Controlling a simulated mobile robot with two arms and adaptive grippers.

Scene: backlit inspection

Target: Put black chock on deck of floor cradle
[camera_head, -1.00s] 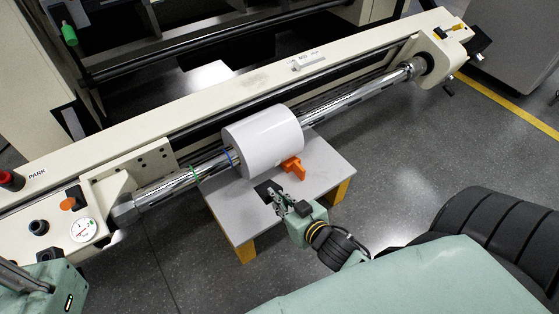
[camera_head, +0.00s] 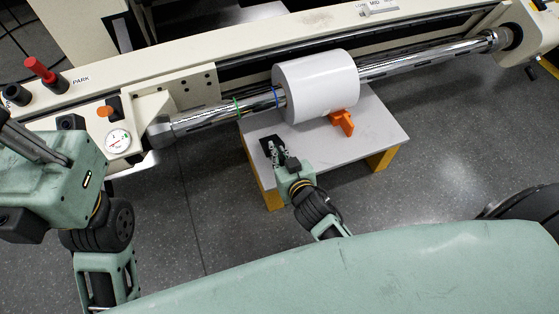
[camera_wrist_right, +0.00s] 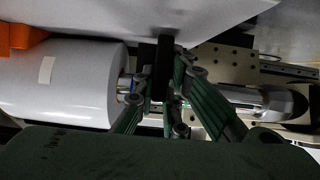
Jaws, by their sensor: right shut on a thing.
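The black chock (camera_head: 270,146) is a small dark block at the near left part of the grey deck of the floor cradle (camera_head: 376,132). My right gripper (camera_head: 281,157) is shut on it from the near side. In the right wrist view, the chock (camera_wrist_right: 165,56) stands between the fingers of the right gripper (camera_wrist_right: 168,82), its end against or just over the pale deck (camera_wrist_right: 100,17). I cannot tell whether it touches the deck.
An orange chock (camera_head: 342,122) sits on the deck beside the white roll (camera_head: 318,86), which is on a shiny shaft (camera_head: 425,58) above the cradle. The cream machine beam (camera_head: 240,48) runs behind. A gauge (camera_head: 118,141) is at left. Bare deck lies right of the orange chock.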

